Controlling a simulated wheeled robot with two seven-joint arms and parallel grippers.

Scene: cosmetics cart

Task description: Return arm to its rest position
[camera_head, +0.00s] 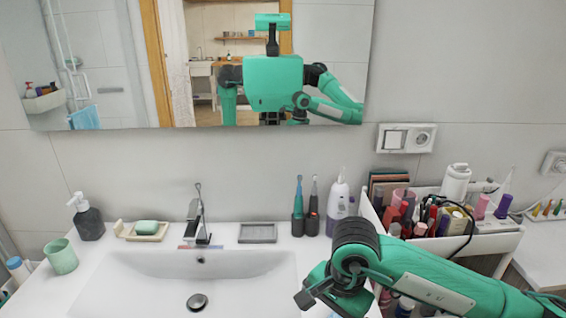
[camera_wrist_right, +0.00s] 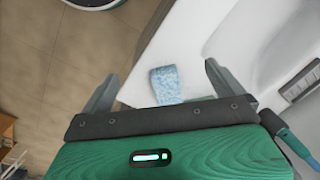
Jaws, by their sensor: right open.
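My right arm (camera_head: 430,278) comes in from the lower right in the head view and bends at a dark joint in front of the cart. Its gripper fingers cannot be made out there. In the right wrist view my right gripper (camera_wrist_right: 161,71) has its two grey fingers wide apart, with nothing held between them. A pale blue patterned piece (camera_wrist_right: 166,84), perhaps a cloth, shows beyond the fingers against a white surface; its distance from them is hard to tell. My left gripper is in neither view.
A white sink (camera_head: 245,275) fills the lower middle. Toothbrushes (camera_head: 298,205), a soap dish (camera_head: 142,231) and a green cup (camera_head: 61,257) stand around it. The cart (camera_head: 495,243), crowded with cosmetics, stands beside my right arm. A mirror (camera_head: 100,85) hangs behind.

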